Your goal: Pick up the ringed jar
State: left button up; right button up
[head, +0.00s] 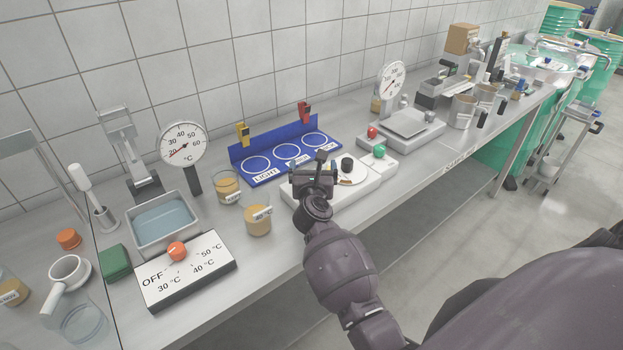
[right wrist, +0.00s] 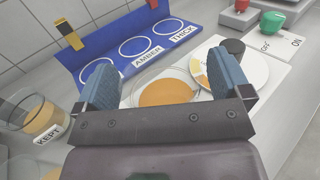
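My right gripper (head: 318,172) is over the white stand (head: 361,194) on the bench. In the right wrist view the gripper (right wrist: 168,85) is open, its blue-padded fingers apart. Between and beyond them is a round jar with amber contents (right wrist: 165,92), seen from above with a clear rim. I cannot tell whether the pads touch it, and I see no clear ring mark. The gripper hides it in the head view. A jar labelled KEPT (right wrist: 42,118) stands to the left; it also shows in the head view (head: 228,187). A jar labelled 40 °C (head: 258,221) stands nearer. My left gripper is not in view.
A colour disc (right wrist: 238,68) with a black knob lies beside the amber jar. The blue rack (head: 287,151) with ringed spots stands behind. A water bath (head: 164,221) and heater dial panel (head: 186,269) are left, a scale (head: 405,122) right. The bench's front edge is close.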

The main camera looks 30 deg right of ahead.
jog(key=c, duration=0.7)
jog(key=shift+c, duration=0.6)
jog(key=shift+r, duration=0.1)
